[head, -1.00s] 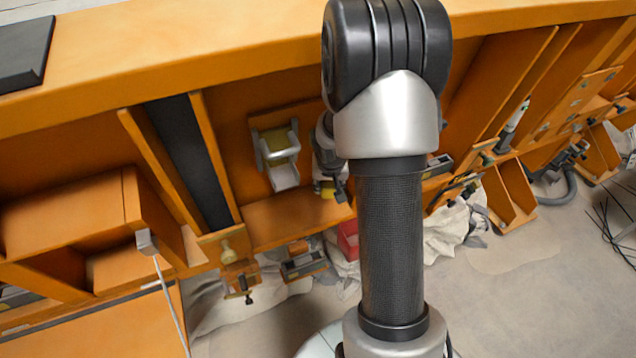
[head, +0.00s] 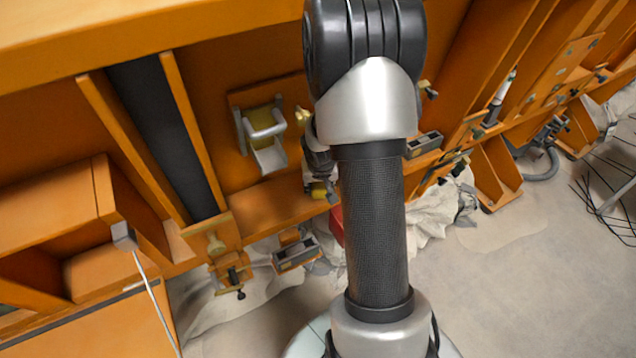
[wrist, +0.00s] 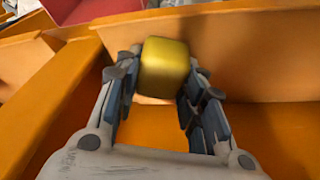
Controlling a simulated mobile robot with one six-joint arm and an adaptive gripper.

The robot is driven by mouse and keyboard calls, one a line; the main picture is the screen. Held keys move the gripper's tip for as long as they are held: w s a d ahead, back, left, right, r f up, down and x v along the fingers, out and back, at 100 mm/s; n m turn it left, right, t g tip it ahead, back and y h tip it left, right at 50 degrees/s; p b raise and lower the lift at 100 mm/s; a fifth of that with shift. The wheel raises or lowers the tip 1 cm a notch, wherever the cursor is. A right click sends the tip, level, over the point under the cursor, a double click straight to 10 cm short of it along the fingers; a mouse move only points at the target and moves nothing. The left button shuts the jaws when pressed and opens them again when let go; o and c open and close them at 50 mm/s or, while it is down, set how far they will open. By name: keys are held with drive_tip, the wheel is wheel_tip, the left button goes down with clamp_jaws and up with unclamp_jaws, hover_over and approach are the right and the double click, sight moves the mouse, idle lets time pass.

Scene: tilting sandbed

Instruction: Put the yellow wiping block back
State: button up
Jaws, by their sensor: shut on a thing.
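The yellow wiping block (wrist: 165,66) is between the fingertips of my gripper (wrist: 160,78) in the wrist view. My gripper is shut on it, with one finger along each side. In the head view the block (head: 319,190) is a small yellow patch at the end of my gripper (head: 325,192), partly hidden by my arm. It is held above an orange ledge, to the right of and below a metal bracket with a handle (head: 262,132) on the orange panel. Whether the block touches the orange surface, I cannot tell.
Orange upright panels (head: 190,130) stand to the left of the bracket. A red box (wrist: 92,8) lies beyond the orange edge in the wrist view. A clamp (head: 230,272) and a grey tool (head: 296,252) sit along the front edge. Crumpled white sheeting (head: 440,215) lies below.

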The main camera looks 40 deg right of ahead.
drive_tip(key=o, duration=0.9)
drive_tip(key=shift+f, duration=0.1)
drive_tip(key=shift+w, duration=0.1)
drive_tip(key=shift+r+p, duration=0.4)
drive_tip(key=p+v, duration=0.6)
drive_tip(key=v, duration=0.5)
drive_tip(key=shift+r, duration=0.3)
